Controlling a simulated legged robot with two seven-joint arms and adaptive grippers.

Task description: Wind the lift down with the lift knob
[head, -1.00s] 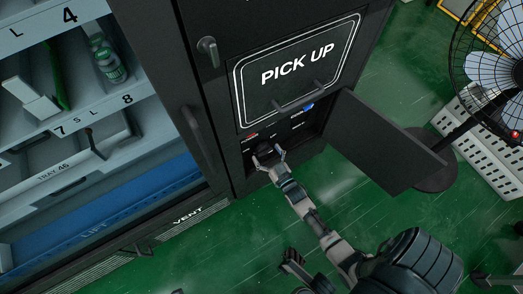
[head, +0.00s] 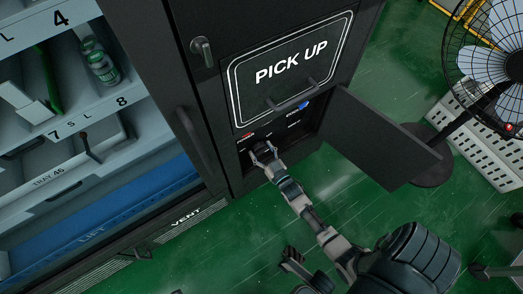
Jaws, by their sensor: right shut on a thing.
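My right gripper (head: 264,152) is at the lower control recess of the black cabinet, shut on a dark knob that its fingers mostly hide. The knob sits just below a small red control (head: 246,137). The lift (head: 120,217) is a blue panel marked LIFT, low inside the vending machine at left, under the tray shelf. My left gripper (head: 292,259) shows small and dark at the bottom, away from the cabinet; its finger gap is unclear.
An open black door (head: 385,138) stands out to the right of the recess. A blue control (head: 303,105) is at the recess's upper right. The PICK UP hatch (head: 292,68) is above. A fan (head: 490,50) stands at right. Green floor lies in front.

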